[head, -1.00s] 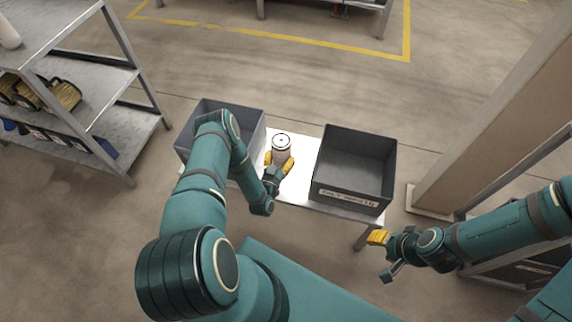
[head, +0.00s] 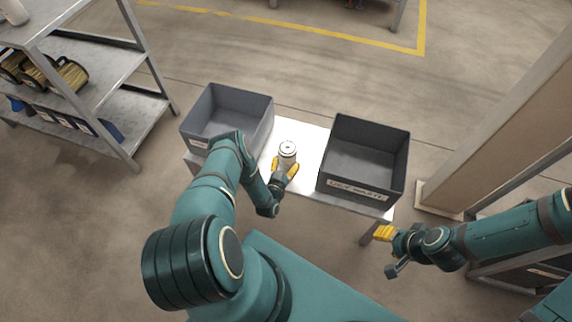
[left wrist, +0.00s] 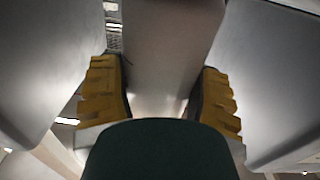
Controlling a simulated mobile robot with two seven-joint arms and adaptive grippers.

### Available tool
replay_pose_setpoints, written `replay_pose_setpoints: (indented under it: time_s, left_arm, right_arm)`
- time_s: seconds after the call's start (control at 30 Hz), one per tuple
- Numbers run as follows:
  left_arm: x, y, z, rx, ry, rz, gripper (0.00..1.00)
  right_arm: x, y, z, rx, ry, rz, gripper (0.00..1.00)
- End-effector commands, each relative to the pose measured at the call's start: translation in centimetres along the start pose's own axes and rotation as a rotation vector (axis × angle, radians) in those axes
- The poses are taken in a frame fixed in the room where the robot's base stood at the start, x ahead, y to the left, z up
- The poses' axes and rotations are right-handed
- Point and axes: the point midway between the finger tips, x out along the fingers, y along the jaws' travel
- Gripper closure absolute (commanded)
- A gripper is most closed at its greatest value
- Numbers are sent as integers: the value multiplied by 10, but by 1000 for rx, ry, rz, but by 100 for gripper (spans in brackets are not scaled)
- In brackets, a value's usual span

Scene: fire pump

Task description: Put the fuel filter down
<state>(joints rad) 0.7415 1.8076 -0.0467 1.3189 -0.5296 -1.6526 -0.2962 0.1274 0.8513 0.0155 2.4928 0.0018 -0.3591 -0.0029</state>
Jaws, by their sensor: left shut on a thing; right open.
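The fuel filter (head: 287,149) is a pale cylinder with a dark ring on its top. It stands upright at the white table between two grey bins. My left gripper (head: 285,170) is shut on it from the near side. In the left wrist view the filter (left wrist: 165,50) fills the space between the yellow fingers (left wrist: 160,100). I cannot tell whether its base touches the table, because the gripper hides it. My right gripper (head: 384,250) is open and empty, in front of the table's right end.
A grey bin (head: 262,110) stands on the table's left and a darker labelled bin (head: 352,190) on its right. Bare white table top (head: 306,145) shows between them. A metal shelf (head: 120,95) stands at the left, a post (head: 480,120) at the right.

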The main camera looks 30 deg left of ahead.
Motion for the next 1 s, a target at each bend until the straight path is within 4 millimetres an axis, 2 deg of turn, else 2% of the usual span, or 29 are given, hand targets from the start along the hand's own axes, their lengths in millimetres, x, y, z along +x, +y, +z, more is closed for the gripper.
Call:
replay_pose_setpoints:
  time_s: [0.3, 0.33, 0.4, 1.0]
  left_arm:
    - [1, 0, 1, 0, 3, -1, 78]
    - [0, 0, 1, 0, 1, 0, 21]
    - [0, 0, 1, 0, 1, -1, 4]
    - [2, 0, -2, 0, 1, 0, 4]
  right_arm:
    - [-1, 0, 0, 0, 0, 0, 53]
    - [-1, 0, 0, 0, 0, 0, 53]
    - [-1, 0, 0, 0, 0, 0, 53]
    - [-1, 0, 0, 0, 0, 0, 53]
